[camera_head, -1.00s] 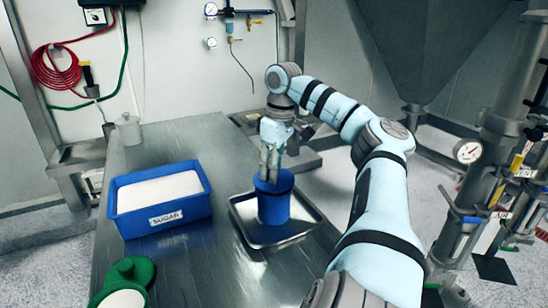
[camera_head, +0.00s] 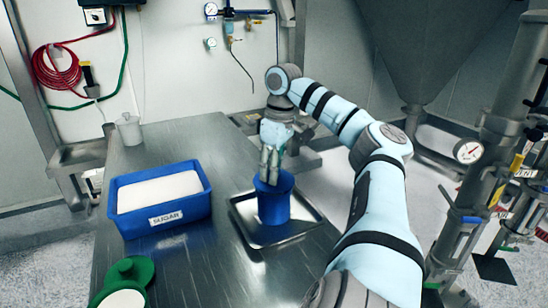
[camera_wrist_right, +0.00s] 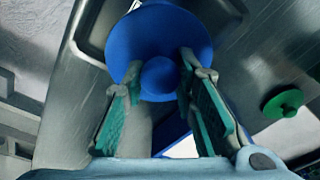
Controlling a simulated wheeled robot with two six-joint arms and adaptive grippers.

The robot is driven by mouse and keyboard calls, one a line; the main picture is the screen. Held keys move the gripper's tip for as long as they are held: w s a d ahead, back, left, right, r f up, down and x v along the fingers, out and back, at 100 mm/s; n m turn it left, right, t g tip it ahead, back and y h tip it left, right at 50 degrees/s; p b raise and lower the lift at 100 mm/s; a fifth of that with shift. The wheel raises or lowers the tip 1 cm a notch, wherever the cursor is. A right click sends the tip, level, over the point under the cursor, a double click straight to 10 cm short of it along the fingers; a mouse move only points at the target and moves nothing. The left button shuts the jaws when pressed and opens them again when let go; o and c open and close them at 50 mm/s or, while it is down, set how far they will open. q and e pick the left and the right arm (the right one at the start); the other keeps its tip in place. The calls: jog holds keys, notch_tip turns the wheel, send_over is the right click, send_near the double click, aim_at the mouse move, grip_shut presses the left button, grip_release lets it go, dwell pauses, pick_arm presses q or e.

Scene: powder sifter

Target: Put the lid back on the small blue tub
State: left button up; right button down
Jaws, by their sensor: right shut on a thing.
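The small blue tub (camera_head: 273,207) stands upright in a shallow metal tray (camera_head: 246,226) on the steel bench. My right gripper (camera_head: 268,181) points down over the tub's top, shut on the knob of the round blue lid (camera_wrist_right: 187,32). In the right wrist view the gripper's fingertips (camera_wrist_right: 160,74) lie on either side of that knob. The lid hides the tub's mouth there. In the head view the lid is at the tub's rim, partly behind the fingers; I cannot tell whether it is fully seated. My left gripper is out of view.
A blue bin labelled SUGAR (camera_head: 183,217), full of white powder, stands left of the tray. A green lid (camera_head: 130,271) and a white round surface are at the bench's near left. A small grey lidded pot (camera_head: 129,129) stands far left. The bench's middle is clear.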

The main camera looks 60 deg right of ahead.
jog(key=c, duration=0.7)
grip_release()
jog(key=shift+c, duration=0.2)
jog(key=shift+r, duration=0.1)
notch_tip(320, 180, up, 7)
jog(key=p, duration=0.7)
jog(key=shift+c, duration=0.5)
grip_shut()
